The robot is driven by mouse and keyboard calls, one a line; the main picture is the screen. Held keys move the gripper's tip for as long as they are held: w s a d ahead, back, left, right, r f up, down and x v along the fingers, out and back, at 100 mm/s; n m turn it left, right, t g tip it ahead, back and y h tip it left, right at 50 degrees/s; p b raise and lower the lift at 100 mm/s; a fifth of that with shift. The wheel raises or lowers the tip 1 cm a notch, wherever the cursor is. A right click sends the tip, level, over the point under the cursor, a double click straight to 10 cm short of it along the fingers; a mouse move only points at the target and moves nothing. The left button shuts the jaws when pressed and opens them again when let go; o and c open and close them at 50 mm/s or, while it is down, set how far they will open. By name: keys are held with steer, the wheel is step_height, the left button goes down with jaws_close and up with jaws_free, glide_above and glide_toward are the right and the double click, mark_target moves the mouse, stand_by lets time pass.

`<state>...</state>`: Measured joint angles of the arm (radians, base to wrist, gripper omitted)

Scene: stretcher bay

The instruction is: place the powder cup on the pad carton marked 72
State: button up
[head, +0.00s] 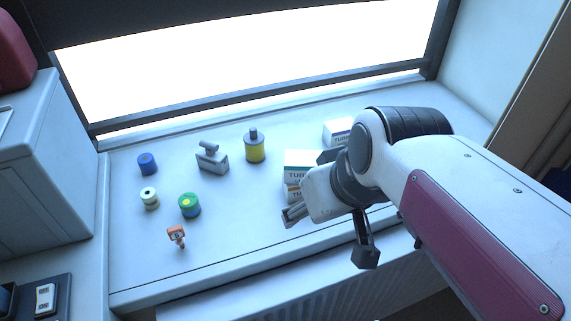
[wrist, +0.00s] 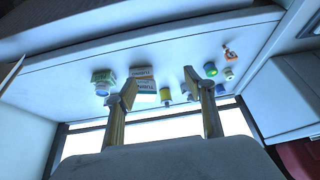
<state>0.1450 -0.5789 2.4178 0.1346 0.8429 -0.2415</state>
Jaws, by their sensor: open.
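No 72 is legible. My gripper (head: 294,214) is open and empty beside the front cartons, apart from the cup. Its two fingers frame the wrist view (wrist: 160,84).
A blue roll (head: 147,163), a pale spool (head: 149,199), an orange clamp-like item (head: 177,236), a grey device (head: 212,159) and a yellow bottle (head: 254,147) stand around the cup. A grey cabinet (head: 45,165) bounds the left. The counter's front middle is clear.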

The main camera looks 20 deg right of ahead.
steer(key=s, duration=0.1)
steer(key=s+a, duration=0.1)
steer(key=s, duration=0.2)
steer(key=shift+s+a+f, duration=0.15)
steer(key=shift+s+f, duration=0.1)
steer(key=shift+s, duration=0.15)
